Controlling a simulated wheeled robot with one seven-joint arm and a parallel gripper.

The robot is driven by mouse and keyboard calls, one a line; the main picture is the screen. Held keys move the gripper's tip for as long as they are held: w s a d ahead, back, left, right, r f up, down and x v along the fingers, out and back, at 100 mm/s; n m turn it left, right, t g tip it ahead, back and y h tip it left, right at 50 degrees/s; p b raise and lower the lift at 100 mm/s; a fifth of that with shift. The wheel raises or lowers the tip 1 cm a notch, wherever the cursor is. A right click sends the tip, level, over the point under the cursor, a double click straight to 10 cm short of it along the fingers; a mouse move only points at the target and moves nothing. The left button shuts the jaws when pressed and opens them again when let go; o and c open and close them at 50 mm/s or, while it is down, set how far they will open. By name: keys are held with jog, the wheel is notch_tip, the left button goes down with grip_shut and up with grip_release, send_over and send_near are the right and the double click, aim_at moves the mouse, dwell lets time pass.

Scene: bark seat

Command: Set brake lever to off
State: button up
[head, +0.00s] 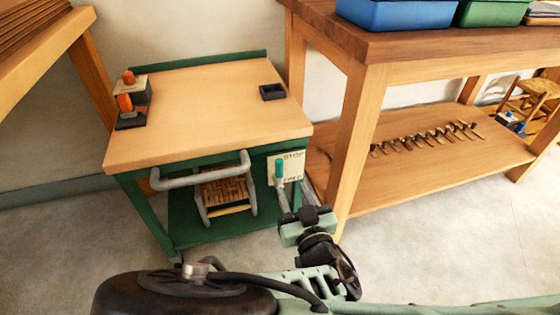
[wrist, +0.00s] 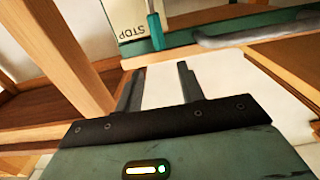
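The brake lever (head: 279,170) has a teal handle and sits on a pale plate (head: 291,164) at the front right of the green cart. The handle stands roughly upright, its tip near the word STOP at the plate's top. A lower label is too small to read. In the wrist view, upside down, the lever (wrist: 155,30) and plate (wrist: 126,14) show at the top, beyond the fingertips. My gripper (head: 296,193) is just in front of and below the lever. Its two fingers (wrist: 160,68) are apart with nothing between them.
The cart's wooden top (head: 205,110) carries orange-handled items (head: 126,102) and a small black tray (head: 272,92). A grey push bar (head: 200,178) juts out left of the lever. A wooden workbench (head: 350,140) stands close on the right.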

aim_at(281, 164)
jog(key=b+x, duration=0.2)
jog(key=x, duration=0.9)
jog(key=shift+w+a+f, duration=0.1)
jog(key=shift+w, duration=0.25)
grip_shut()
